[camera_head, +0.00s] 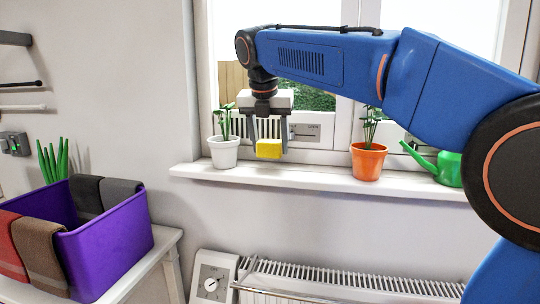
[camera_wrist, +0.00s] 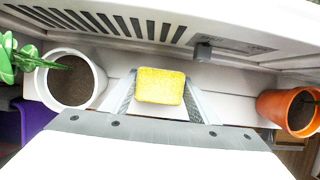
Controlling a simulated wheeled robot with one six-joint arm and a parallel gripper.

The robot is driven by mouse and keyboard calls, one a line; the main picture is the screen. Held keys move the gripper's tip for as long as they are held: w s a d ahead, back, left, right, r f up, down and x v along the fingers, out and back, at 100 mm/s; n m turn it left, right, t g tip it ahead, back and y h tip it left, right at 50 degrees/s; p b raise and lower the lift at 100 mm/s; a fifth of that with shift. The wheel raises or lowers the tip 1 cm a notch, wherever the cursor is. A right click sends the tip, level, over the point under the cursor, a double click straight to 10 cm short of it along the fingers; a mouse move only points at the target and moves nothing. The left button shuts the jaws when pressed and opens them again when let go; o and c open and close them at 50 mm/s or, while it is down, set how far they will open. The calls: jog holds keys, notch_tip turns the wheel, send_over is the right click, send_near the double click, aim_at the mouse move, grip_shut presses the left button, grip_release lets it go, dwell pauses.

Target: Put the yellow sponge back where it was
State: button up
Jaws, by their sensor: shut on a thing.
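The yellow sponge (camera_head: 269,149) is between the fingers of my gripper (camera_head: 268,145), over the white window sill (camera_head: 310,178). In the wrist view the sponge (camera_wrist: 160,86) fills the space between the two fingertips of my gripper (camera_wrist: 160,92). My gripper is shut on it and points down. The sponge is right of the white pot and left of the orange pot. I cannot tell for sure whether its underside touches the sill.
A white pot (camera_head: 223,153) with a plant stands close on the left of my gripper. An orange pot (camera_head: 368,162) and a green watering can (camera_head: 447,167) stand to the right. A purple bin (camera_head: 110,245) holds cloths at lower left. A radiator (camera_head: 350,284) is below the sill.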

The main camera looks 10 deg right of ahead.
aim_at(270, 153)
jog(key=shift+f, duration=1.6)
jog(key=o, duration=1)
jog(key=shift+f, duration=0.1)
jog(key=v, duration=1.2)
